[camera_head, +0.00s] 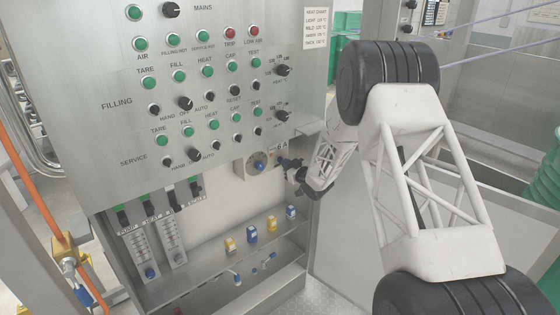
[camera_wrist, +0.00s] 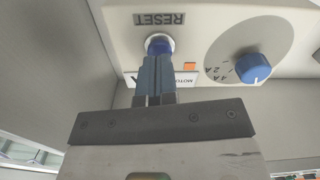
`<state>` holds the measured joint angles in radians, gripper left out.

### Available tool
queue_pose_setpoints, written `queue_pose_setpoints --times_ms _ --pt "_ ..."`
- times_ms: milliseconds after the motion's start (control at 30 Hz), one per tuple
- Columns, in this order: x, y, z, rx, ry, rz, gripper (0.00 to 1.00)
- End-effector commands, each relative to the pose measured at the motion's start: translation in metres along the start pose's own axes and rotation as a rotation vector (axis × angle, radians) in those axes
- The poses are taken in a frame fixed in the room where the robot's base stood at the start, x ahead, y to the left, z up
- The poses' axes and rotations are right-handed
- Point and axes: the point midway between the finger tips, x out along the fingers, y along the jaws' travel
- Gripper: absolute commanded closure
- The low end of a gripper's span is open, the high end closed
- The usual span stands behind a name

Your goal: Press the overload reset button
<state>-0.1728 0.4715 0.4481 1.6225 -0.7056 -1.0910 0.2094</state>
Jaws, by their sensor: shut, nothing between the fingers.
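The overload reset button (camera_wrist: 159,43) is a small blue button in a pale ring, under the RESET label, which is upside down in the wrist view. It sits on a cream overload box (camera_wrist: 204,22), which also shows in the head view (camera_head: 244,172) low on the right of the panel. My gripper (camera_wrist: 157,62) is shut and empty, its two blue-grey fingertips together right at the button. They cover its near part, and I cannot tell whether they touch it or press it. In the head view, the arm and gripper (camera_head: 285,163) hide the box's right side.
A blue-knobbed dial (camera_wrist: 253,68) is beside the button on the same box. Below in the head view, a steel shelf (camera_head: 190,283) holds yellow and blue blocks and small valves. Green, black and red controls fill the panel (camera_head: 120,82) above.

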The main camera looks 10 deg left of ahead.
Motion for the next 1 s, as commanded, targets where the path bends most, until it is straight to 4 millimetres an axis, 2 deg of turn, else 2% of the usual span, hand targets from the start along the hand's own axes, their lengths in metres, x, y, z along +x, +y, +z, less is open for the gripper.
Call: queue_pose_setpoints --times_ms 1000 --pt "0.014 0.0 0.0 0.0 0.0 0.0 1.0"
